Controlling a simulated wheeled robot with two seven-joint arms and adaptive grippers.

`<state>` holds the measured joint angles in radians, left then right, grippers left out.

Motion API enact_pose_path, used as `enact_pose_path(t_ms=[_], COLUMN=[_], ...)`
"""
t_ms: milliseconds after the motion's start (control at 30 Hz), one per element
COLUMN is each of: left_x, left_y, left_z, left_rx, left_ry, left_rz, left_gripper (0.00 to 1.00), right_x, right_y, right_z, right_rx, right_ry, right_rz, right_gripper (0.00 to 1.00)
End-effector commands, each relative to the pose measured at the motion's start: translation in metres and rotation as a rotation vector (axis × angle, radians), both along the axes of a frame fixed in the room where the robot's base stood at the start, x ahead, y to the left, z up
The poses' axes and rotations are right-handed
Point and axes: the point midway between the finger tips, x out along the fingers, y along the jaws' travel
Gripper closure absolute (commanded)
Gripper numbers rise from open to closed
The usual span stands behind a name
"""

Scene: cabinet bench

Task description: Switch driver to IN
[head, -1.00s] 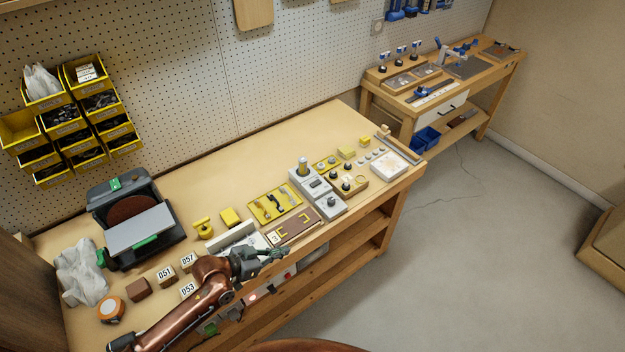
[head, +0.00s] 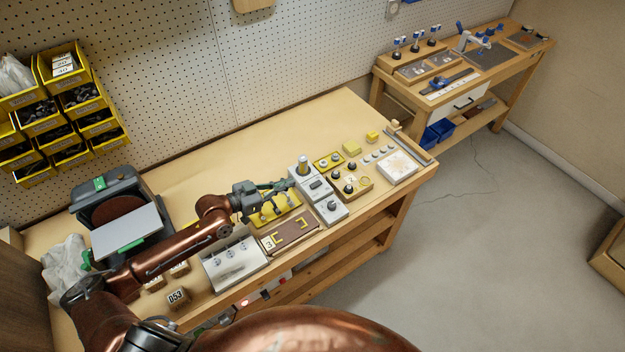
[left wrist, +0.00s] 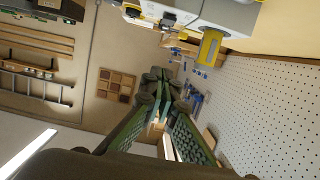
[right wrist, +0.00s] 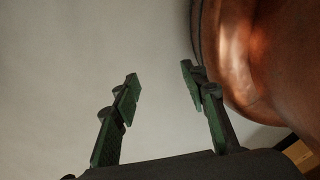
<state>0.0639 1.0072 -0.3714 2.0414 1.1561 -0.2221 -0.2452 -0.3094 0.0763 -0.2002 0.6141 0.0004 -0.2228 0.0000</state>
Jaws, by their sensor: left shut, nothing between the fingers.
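A grey device of box units (head: 308,185) stands on the bench, with a yellow-and-grey upright piece (head: 303,164) on its far end and a dark knob on its near unit (head: 331,208). I cannot read any IN mark or tell its switch position. My left gripper (head: 289,184) is shut and empty, just left of the device; touching or apart is unclear. In the left wrist view its fingertips (left wrist: 166,82) point forward, and the grey device (left wrist: 225,14) with a yellow part (left wrist: 209,47) shows above. My right gripper (right wrist: 160,73) is open and empty over plain floor.
A yellow tray (head: 262,219) lies partly under my left gripper. Nearer are a brown board (head: 285,235) and a white panel (head: 225,272).

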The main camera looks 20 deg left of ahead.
Motion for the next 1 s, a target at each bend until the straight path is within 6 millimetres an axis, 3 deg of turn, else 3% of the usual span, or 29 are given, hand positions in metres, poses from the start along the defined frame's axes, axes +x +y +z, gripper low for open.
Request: enact_pose_path(t_ms=[167,433,667,800,1000], left_x=[0.007,0.044,0.079,0.077,0.078], left_y=[-0.005,-0.036,-0.063,-0.06,-0.061], left_z=[-0.001,-0.01,-0.022,-0.048,-0.062], left_rx=[-0.004,-0.006,-0.003,0.0,0.001], left_ry=[-0.002,-0.002,0.0,0.004,0.001], left_rz=[0.001,0.0,-0.001,0.0,0.0], left_gripper=[1.0,1.0,1.0,1.0,1.0], right_x=[-0.009,0.025,0.027,0.015,0.005], right_y=[-0.001,-0.001,-0.003,-0.004,-0.006], right_z=[0.001,0.006,0.008,0.002,-0.001], right_rx=[-0.001,0.0,-0.003,-0.004,-0.005], right_ry=[0.011,-0.034,-0.035,-0.021,-0.007], right_rz=[-0.002,0.007,0.007,0.005,0.003], right_gripper=[0.6,0.6,0.6,0.6,0.6])
